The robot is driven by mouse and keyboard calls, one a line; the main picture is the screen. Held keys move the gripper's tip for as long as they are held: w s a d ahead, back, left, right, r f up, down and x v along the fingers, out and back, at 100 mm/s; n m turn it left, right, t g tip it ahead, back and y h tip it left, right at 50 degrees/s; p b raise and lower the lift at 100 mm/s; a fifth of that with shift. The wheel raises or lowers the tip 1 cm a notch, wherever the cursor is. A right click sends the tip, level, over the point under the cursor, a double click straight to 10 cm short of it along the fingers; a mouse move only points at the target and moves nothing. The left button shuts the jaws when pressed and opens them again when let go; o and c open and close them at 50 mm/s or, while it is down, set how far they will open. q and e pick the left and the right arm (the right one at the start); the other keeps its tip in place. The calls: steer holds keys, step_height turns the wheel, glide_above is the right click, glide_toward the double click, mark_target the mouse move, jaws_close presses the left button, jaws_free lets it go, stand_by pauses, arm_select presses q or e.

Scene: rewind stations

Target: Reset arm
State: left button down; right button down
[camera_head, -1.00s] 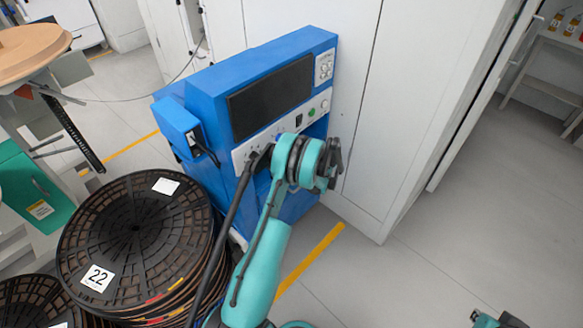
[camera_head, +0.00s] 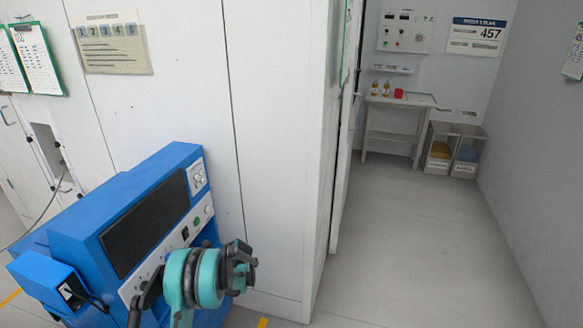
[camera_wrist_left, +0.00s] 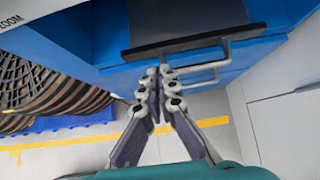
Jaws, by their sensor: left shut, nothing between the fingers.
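My left gripper (camera_head: 243,265) is at the lower middle of the head view, in front of the blue machine (camera_head: 145,225) with its dark screen. The gripper also shows in the left wrist view (camera_wrist_left: 160,75), where its fingers are together with nothing between them. They point toward a blue front with a black panel (camera_wrist_left: 190,35) and grey bar handles (camera_wrist_left: 226,50). I cannot tell whether the fingertips touch it. The arm hides part of the machine's lower front. My right gripper is in neither current view.
A white cabinet wall (camera_head: 275,120) stands behind the machine. Grey floor (camera_head: 410,250) is open to the right, leading to a small table (camera_head: 390,140) and bins (camera_head: 455,150). Black reels (camera_wrist_left: 50,85) stand at left in the left wrist view.

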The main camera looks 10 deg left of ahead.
arm_select(q)
steer(key=s+d+r+n+t+h, duration=0.2)
steer(key=s+d+r+n, duration=0.2)
steer(key=d+r, duration=0.45)
steer(key=s+d+r+n+t+h, duration=0.2)
steer(key=s+d+r+n, duration=0.3)
steer(key=r, duration=0.6)
steer(key=s+d+r+n+t+h, duration=0.1)
steer(key=s+d+n+h, duration=0.1)
steer(key=s+d+n, duration=0.3)
steer(key=s+d+r+n+t+h, duration=0.1)
steer(key=s+d+n+h, duration=0.2)
steer(key=s+d, duration=0.8)
steer(key=shift+s+d+r+n+t, duration=0.2)
steer(key=shift+s+r+n+t, duration=0.15)
steer(key=shift+s+n, duration=0.7)
steer(key=shift+s, duration=0.15)
